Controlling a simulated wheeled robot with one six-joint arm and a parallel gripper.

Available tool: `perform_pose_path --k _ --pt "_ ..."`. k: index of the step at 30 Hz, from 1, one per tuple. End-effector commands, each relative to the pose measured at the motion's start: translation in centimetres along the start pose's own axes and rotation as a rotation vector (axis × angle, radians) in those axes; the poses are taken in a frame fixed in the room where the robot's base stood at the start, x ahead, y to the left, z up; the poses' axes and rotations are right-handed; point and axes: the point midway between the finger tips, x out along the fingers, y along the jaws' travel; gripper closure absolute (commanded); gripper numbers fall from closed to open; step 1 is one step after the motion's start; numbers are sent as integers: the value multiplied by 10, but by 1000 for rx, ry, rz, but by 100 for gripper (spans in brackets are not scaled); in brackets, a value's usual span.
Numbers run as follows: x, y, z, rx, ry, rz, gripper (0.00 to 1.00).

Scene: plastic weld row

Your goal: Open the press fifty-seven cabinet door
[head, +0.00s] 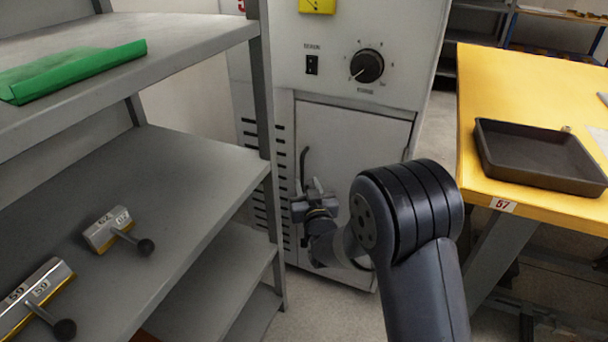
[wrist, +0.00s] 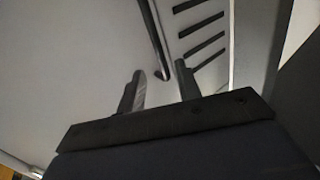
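The grey cabinet door (head: 350,145) is closed on the front of the pale machine cabinet, below its control panel. Its dark, curved upright handle (head: 304,165) is at the door's left side, and it also shows in the wrist view (wrist: 154,40). My gripper (head: 312,188) is at the handle's lower end. In the wrist view my gripper (wrist: 160,72) has its two fingers apart, with the handle's lower end showing between their tips. I cannot tell whether either finger touches it. My arm hides the door's lower part.
A grey shelf rack (head: 190,170) stands close on the left, holding a green folded item (head: 70,70) and numbered tools with black knobs (head: 110,230). A yellow table (head: 530,90) labelled 57 (head: 503,205) stands right, with a black tray (head: 535,155). Vent slots (head: 249,165) lie left of the door.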

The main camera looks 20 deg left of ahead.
Motion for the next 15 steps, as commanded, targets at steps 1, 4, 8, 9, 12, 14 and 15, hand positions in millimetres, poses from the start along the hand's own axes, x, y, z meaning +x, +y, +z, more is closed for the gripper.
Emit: perform_pose_path --k 1,4,8,9,12,14,15 --pt "10 0 2 0 2 0 67" --pt "26 0 2 0 2 0 67" --pt "43 0 2 0 0 0 67" --pt "47 0 1 0 1 0 67" --pt "55 0 1 0 0 0 67" --pt "58 0 1 0 -1 0 67" --pt "59 0 1 0 -1 0 67"
